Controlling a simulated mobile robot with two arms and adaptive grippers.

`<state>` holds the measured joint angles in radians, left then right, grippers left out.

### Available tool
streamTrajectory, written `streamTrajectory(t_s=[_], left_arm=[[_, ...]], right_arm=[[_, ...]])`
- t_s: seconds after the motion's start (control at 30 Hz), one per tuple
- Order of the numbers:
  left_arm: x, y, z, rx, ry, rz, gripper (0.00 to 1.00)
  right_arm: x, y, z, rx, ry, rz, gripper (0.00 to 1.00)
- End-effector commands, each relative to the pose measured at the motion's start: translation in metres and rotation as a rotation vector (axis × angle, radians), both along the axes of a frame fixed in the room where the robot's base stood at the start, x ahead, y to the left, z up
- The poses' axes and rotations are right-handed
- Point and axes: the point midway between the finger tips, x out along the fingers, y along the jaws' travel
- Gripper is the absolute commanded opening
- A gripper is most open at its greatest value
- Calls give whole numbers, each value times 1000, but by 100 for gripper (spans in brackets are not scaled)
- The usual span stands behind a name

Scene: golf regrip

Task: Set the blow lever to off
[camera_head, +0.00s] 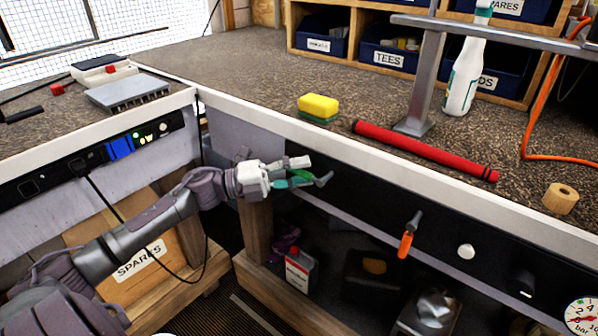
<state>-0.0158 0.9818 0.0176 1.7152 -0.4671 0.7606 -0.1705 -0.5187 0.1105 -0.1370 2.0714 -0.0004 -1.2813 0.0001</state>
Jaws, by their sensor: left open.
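Two levers are on the black front panel under the bench top. One has a green grip (297,179) that points left and lies about level, with a grey end at its right. The other has an orange grip (405,244) that hangs down, slightly tilted, from a grey upper part. No label tells which one is the blow lever. My left gripper (302,171) is open at the green lever, its white fingers beside the grip and partly covering it. I cannot tell whether they touch it. My right gripper is out of view.
A white bottle (464,76) stands behind. A round knob (466,251) and a gauge (583,315) are further right. The panel between the levers is clear.

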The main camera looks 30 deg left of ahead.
Motion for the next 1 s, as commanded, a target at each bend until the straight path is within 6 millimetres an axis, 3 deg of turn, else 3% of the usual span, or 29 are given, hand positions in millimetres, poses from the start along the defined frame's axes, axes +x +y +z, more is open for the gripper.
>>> streamTrajectory(t_s=[0.13,0.4,1.0], left_arm=[[0,0,0,0,0,0,41],[0,0,0,-1,0,0,0],[0,1,-5,-59,5,1,0]], right_arm=[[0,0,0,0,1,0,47],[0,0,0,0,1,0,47],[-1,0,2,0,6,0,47]])
